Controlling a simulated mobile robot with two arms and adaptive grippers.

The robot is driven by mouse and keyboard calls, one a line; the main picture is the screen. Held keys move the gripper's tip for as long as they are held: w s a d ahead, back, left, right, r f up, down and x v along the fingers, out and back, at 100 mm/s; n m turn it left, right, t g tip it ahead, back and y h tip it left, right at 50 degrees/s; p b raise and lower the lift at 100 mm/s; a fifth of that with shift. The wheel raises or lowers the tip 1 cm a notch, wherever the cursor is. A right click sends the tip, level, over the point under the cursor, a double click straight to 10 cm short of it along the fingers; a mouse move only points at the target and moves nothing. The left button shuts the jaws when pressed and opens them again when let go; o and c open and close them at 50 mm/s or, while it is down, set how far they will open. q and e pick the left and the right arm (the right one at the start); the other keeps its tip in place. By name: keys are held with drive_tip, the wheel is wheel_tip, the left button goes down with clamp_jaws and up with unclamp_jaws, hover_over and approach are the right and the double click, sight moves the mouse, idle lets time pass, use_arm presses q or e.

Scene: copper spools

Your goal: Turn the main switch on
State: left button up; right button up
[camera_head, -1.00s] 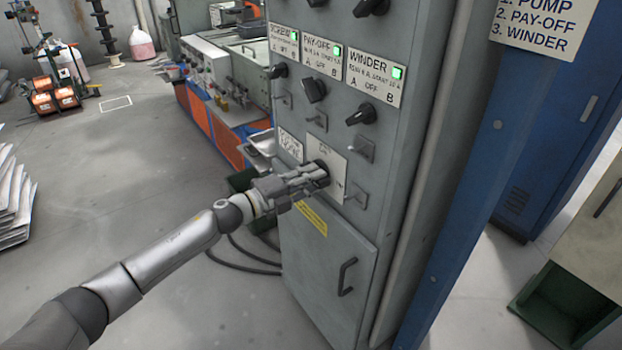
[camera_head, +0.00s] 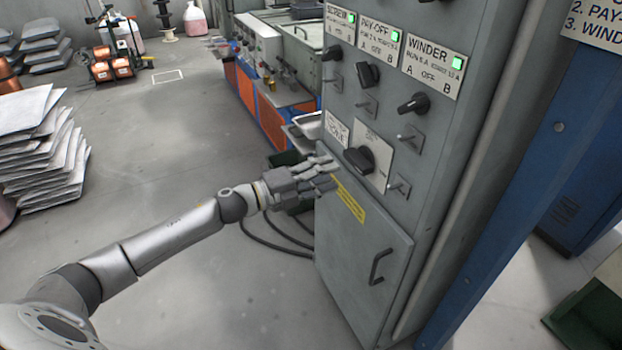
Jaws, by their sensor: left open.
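The main switch (camera_head: 360,159) is a large black rotary knob on a pale plate (camera_head: 379,174), low on the front of the grey cabinet. The plate's lettering is too small to read fully. My left gripper (camera_head: 333,175) is open and empty, just left of the knob and apart from it, in front of the cabinet's left edge. The knob shows clear of the fingers. My right gripper is not in view.
A cabinet door handle (camera_head: 380,266) is below. Stacked sheets (camera_head: 40,150) stand at left. The floor between is free.

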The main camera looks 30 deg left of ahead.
use_arm(q)
drive_tip(key=shift+v, duration=1.9)
drive_tip(key=a+f+n+y+p, duration=0.1)
drive_tip(key=a+f+n+y, duration=0.35)
drive_tip(key=f, duration=0.55)
drive_tip(key=a+f+n+y+p, duration=0.1)
drive_tip(key=a+f+n+y, duration=0.2)
drive_tip(key=f+n, duration=0.5)
drive_tip(key=s+a+f+n+g+y, duration=0.1)
drive_tip(key=s+f+n+g, duration=0.1)
drive_tip(key=s+f, duration=0.5)
drive_tip(key=s+a+f+n+g+y, duration=0.15)
drive_tip(key=s+f, duration=0.25)
drive_tip(key=f, duration=0.7)
drive_tip(key=s+d+f+n+g+y+p, duration=0.1)
drive_tip(key=s+d+f+n+g, duration=0.15)
drive_tip(key=s+f, duration=0.65)
drive_tip(key=s+d+f+n+g+p, duration=0.1)
drive_tip(key=s+d+f+n+g, duration=0.15)
drive_tip(key=s+f, duration=0.6)
drive_tip(key=s+d+f+n+g, duration=0.1)
drive_tip(key=s+d, duration=0.3)
drive_tip(key=s, duration=0.7)
drive_tip(key=s+d+f+n+g, duration=0.1)
drive_tip(key=s+d+f+g, duration=0.1)
drive_tip(key=s, duration=0.9)
drive_tip(key=shift+d+g, duration=0.85)
drive_tip(key=shift+d, duration=0.15)
